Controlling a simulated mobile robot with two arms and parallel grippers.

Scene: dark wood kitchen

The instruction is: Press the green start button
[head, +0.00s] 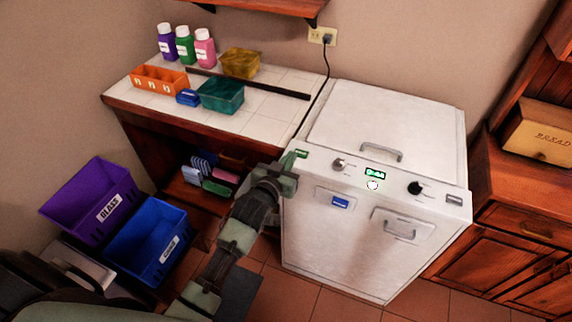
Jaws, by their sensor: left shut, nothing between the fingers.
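The white machine (335,250) stands in the middle, with a sloped control panel along its top front edge. A small green piece (302,153), which looks like the green start button, is at the panel's left end. My left gripper (290,165) is shut and empty, right beside this green piece and partly covering the panel's left corner. I cannot tell whether they touch. The panel also has a lit green display (375,174), a silver knob (338,165), a black knob (414,188) and a small round white light (373,185). My right gripper is out of view.
A tiled counter (255,123) with bottles and small bins is at the back left. Purple (75,205) and blue (165,265) crates stand at lower left. A wooden cabinet (510,250) is on the right. A cord (326,75) runs from the wall socket behind the machine.

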